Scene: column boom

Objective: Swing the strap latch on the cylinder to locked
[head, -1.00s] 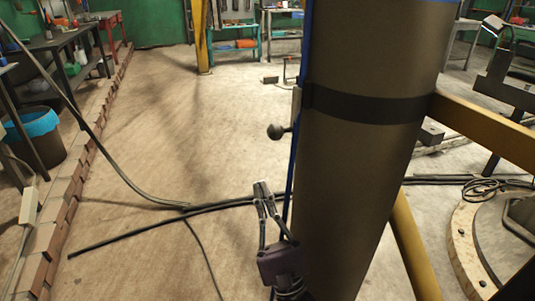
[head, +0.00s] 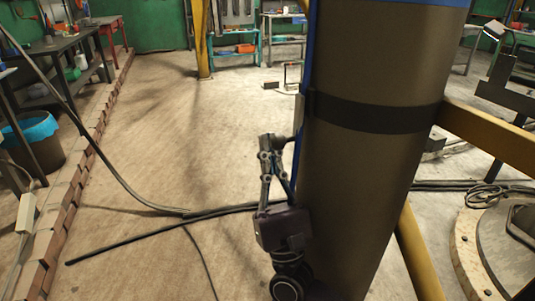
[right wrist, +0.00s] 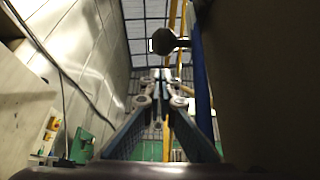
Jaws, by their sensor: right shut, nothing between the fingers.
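The large brown cylinder (head: 365,180) stands upright at the right of centre in the head view, with a dark strap (head: 375,112) around it. A pale latch plate (head: 299,118) sits at the strap's left edge. The latch's dark round knob (right wrist: 163,40) shows in the right wrist view, just above the fingertips; in the head view my gripper mostly hides it. My right gripper (head: 267,138) is shut and empty, pointing up beside the cylinder's left side. Its closed fingers also show in the right wrist view (right wrist: 160,74). I cannot tell whether they touch the knob. My left gripper is out of view.
A yellow beam (head: 490,137) and a yellow strut (head: 420,262) lie right of the cylinder. Black cables (head: 165,225) cross the floor. A blue-lined bin (head: 35,140) and workbenches stand at left. The floor left of the cylinder is otherwise open.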

